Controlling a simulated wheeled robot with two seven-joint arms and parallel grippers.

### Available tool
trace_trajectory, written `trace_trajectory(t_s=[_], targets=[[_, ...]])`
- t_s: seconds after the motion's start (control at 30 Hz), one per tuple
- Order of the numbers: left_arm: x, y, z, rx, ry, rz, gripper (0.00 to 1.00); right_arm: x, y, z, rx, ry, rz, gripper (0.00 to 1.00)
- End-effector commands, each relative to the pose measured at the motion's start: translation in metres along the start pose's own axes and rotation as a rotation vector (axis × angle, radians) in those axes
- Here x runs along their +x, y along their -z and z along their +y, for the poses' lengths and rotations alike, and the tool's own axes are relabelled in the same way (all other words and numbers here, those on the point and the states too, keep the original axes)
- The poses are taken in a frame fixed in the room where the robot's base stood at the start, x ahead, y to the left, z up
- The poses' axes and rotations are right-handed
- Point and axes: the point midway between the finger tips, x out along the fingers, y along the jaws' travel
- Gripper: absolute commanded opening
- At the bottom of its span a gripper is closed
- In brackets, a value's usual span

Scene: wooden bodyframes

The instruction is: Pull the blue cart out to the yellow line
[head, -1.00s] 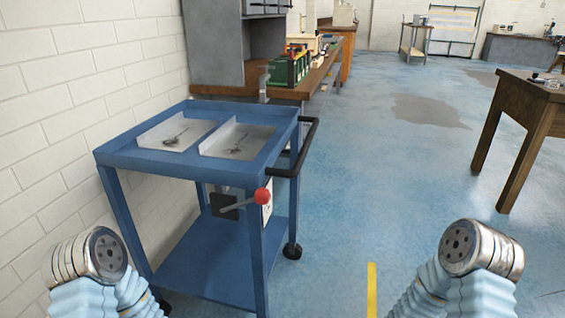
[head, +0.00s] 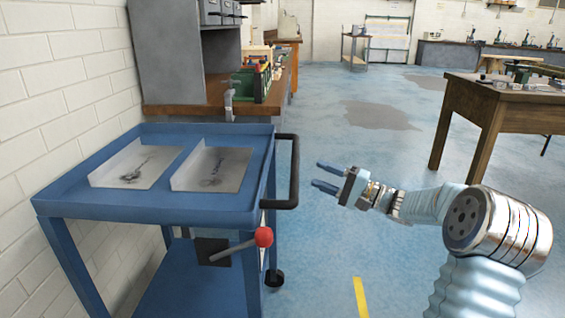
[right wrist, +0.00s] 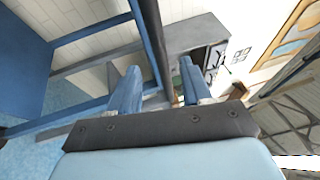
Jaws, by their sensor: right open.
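The blue cart (head: 150,215) stands along the white wall at the left in the head view. Its black handle (head: 294,172) is on the right side, and a lever with a red knob (head: 263,237) sits below the top. The yellow line (head: 361,297) is on the floor to the right of the cart. My right gripper (head: 322,175) is open and empty, a little right of the handle, with its fingers pointing left towards it. In the right wrist view its two blue fingers (right wrist: 158,88) show with a dark bar, likely the handle, near them. My left gripper is out of view.
Two grey trays (head: 137,164) (head: 212,168) lie on the cart's top. A wooden table (head: 500,105) stands at the right. The blue floor between is clear.

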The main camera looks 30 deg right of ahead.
Motion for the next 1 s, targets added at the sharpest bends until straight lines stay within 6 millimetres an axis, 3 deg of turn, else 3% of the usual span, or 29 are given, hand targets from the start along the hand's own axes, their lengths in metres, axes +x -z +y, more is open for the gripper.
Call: trace_trajectory(t_s=[0.2, 0.4, 0.6, 0.87, 1.0], targets=[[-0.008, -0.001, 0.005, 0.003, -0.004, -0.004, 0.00, 0.054, -0.001, -0.001, 0.003, 0.000, -0.004, 0.48], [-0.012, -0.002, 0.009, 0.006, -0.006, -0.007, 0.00, 0.088, -0.001, 0.000, 0.004, -0.001, -0.002, 0.48], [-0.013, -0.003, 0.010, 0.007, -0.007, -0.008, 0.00, 0.102, -0.001, 0.001, 0.003, -0.002, -0.002, 0.48], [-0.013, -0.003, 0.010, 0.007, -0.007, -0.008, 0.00, 0.103, -0.001, 0.002, 0.003, -0.002, -0.001, 0.48], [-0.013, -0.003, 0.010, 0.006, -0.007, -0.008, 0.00, 0.102, -0.001, 0.002, 0.003, -0.003, -0.001, 0.27]])
